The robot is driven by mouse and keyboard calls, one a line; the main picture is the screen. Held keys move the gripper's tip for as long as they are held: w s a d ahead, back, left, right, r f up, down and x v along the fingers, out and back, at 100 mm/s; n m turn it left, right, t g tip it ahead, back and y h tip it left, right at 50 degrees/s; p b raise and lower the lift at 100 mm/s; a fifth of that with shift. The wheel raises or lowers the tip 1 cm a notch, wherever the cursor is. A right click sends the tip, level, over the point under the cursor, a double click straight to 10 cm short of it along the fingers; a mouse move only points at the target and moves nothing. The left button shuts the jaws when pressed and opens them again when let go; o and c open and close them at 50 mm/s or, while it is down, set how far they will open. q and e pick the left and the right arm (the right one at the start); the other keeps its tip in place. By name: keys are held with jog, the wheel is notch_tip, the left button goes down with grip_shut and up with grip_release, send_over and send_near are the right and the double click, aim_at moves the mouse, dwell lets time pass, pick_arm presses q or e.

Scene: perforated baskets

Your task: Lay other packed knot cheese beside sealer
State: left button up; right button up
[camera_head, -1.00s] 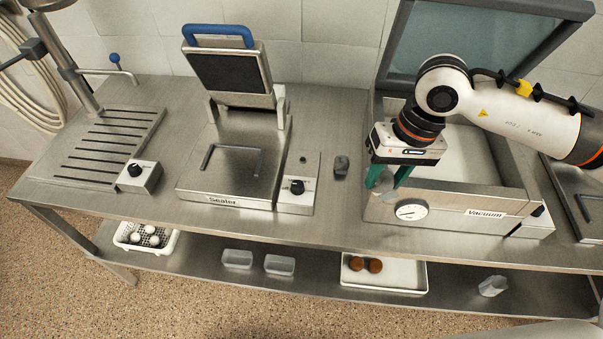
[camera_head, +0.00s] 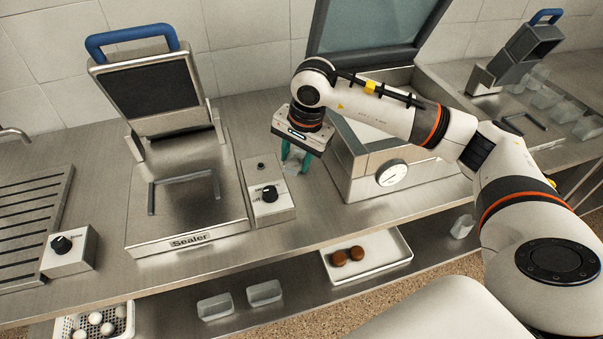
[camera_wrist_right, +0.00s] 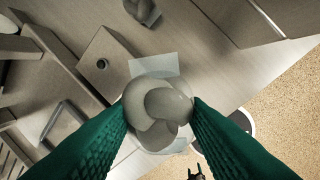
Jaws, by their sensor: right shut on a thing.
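The sealer (camera_head: 185,218), a steel machine with a blue-handled raised lid, stands on the steel table. Its control box (camera_head: 268,195) is at its right side and also shows in the wrist view (camera_wrist_right: 112,48). My right gripper (camera_head: 296,162), with green fingers, is just right of the control box. It is shut on a pale packed knot cheese (camera_wrist_right: 158,108) in a clear bag, held between its fingertips. Another packed piece (camera_wrist_right: 143,10) lies on the table at the top of the wrist view; my gripper seems to cover it in the head view. My left gripper is out of view.
The open vacuum machine (camera_head: 368,180) stands right of my gripper. The lower shelf holds a white tray (camera_head: 385,262) with two brown balls, grey containers (camera_head: 215,307) and a basket (camera_head: 65,328) of white balls.

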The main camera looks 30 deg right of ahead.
jog(key=w+d+f+m+h, duration=0.1)
jog(key=w+d+f+m, duration=0.15)
jog(key=d+m, duration=0.3)
jog(key=p, duration=0.2)
send_over(311, 191)
jog(key=shift+m, duration=0.25)
jog(key=f, duration=0.6)
jog(key=shift+s+d+f, duration=0.1)
jog(key=shift+s, duration=0.25)
notch_tip(311, 191, down, 4)
jog(key=shift+f+p, duration=0.2)
jog(key=shift+p, duration=0.1)
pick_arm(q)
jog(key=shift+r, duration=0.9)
pick_arm(e)
jog(key=shift+f, duration=0.1)
jog(key=shift+f, duration=0.15)
jog(key=o, duration=1)
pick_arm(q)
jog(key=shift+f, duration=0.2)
